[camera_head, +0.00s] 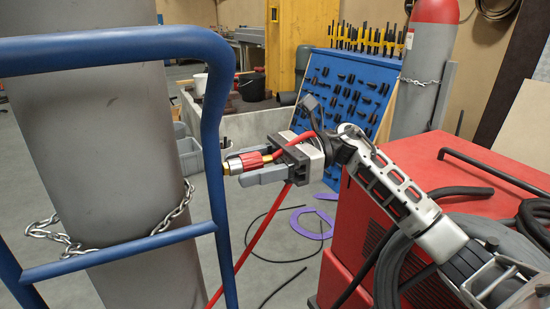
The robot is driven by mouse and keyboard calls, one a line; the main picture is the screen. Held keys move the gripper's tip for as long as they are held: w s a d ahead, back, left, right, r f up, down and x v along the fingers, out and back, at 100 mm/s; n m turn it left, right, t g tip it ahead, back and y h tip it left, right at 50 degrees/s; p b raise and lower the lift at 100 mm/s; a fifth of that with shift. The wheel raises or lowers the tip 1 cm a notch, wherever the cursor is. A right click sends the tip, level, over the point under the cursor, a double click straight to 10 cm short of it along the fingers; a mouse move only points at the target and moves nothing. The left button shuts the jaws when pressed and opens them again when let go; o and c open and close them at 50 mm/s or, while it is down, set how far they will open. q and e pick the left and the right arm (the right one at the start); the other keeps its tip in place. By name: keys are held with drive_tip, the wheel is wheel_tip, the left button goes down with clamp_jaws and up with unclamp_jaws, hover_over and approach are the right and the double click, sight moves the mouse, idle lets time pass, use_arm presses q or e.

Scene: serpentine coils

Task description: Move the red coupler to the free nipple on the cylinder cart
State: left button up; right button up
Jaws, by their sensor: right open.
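The red coupler (252,160) is a short ribbed red sleeve with brass at its left end, beside the blue tube of the cylinder cart (212,130). The brass end (233,166) meets the tube's edge in the picture; I cannot tell a nipple apart from it. My right gripper (238,165) comes from the right, its grey fingers open above and below the coupler. A red hose (262,232) runs near the gripper and hangs down to the floor. No separate free nipple is clearly visible. My left gripper is out of view.
A grey cylinder (100,150) stands on the cart behind a chain (60,238). A red machine (345,240) with black hoses stands at the right. Dark cable and purple pieces (308,224) lie on the floor. A blue tool board (350,95) stands behind.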

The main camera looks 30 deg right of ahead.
drive_tip(key=shift+d+f+b, duration=0.15)
drive_tip(key=shift+d+b, duration=0.2)
drive_tip(key=shift+d, duration=0.35)
use_arm(q)
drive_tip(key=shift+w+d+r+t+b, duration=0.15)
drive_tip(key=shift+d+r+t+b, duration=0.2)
drive_tip(key=shift+b, duration=1)
use_arm(e)
drive_tip(key=d, duration=1.4)
drive_tip(key=shift+s+d+r, duration=0.2)
drive_tip(key=shift+s+d, duration=0.05)
drive_tip(key=shift+s, duration=0.2)
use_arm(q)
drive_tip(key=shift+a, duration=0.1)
